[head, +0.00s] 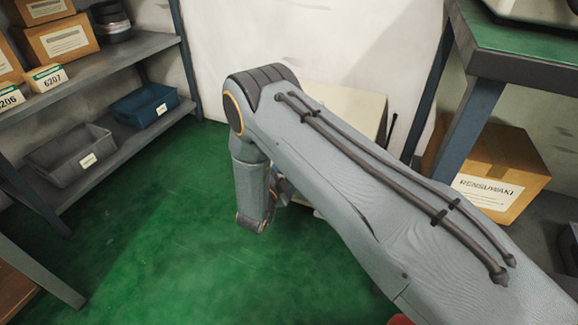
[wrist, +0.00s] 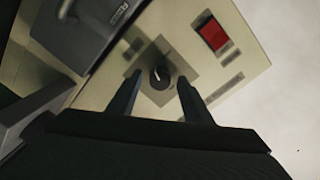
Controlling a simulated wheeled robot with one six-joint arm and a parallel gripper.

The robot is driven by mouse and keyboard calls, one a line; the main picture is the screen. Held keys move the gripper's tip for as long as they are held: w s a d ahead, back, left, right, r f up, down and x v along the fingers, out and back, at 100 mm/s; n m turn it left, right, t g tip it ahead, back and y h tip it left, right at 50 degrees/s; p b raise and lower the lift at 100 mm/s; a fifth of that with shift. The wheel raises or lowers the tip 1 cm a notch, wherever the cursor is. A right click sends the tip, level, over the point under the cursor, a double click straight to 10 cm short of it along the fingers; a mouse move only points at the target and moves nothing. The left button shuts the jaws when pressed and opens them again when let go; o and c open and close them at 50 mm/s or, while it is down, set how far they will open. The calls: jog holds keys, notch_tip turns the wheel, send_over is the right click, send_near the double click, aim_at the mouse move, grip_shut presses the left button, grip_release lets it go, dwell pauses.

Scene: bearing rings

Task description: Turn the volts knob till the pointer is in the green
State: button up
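A black knob (wrist: 159,77) with a light mark sits on a grey square plate on a beige panel (wrist: 255,65) in the wrist view. I cannot read its label. My gripper (wrist: 160,82) is open, with one dark finger on each side of the knob in the picture; I cannot tell whether they touch it. A dark meter housing (wrist: 92,25) shows at the upper left of the panel; its pointer and any green zone are not visible. In the head view my arm covers most of the beige cabinet (head: 350,105), and my gripper is mostly hidden.
A red rocker switch (wrist: 213,35) is on the panel right of the knob. Shelves with boxes and blue and grey bins (head: 145,105) stand at the left. A green-topped bench (head: 525,55) and a cardboard box (head: 490,185) stand at the right. Green floor (head: 150,230) is open at the left.

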jog(key=p+v, duration=0.3)
jog(key=v, duration=0.4)
jog(key=shift+s, duration=0.35)
jog(key=shift+a, duration=0.15)
